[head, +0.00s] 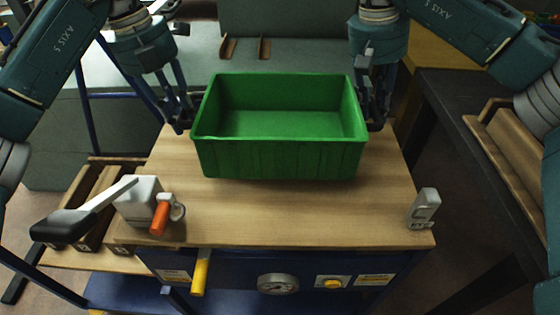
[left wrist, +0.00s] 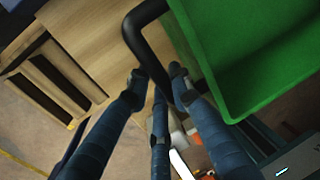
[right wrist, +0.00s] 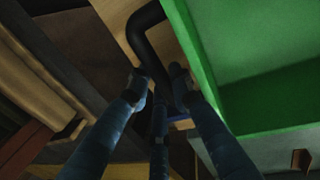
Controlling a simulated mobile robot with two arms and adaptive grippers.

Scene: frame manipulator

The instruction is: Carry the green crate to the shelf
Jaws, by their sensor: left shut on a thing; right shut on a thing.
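The green crate (head: 280,155) is open-topped and looks empty. It is over the wooden tabletop in the head view; I cannot tell whether it rests on it or hangs just above. My left gripper (head: 182,118) is at its left side, with its fingers closed around a black handle (left wrist: 150,50) in the left wrist view. My right gripper (head: 374,118) is at its right side, closed around the other black handle (right wrist: 148,45) in the right wrist view. The crate's wall (left wrist: 205,60) is beside the left fingers. No shelf can be made out for certain.
The wooden tabletop (head: 290,212) has a white device with a black-handled lever (head: 142,200) at front left and a grey metal piece (head: 424,208) at front right. A dark table with a wooden tray (head: 510,150) stands to the right. Wooden bins (head: 92,190) are at left.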

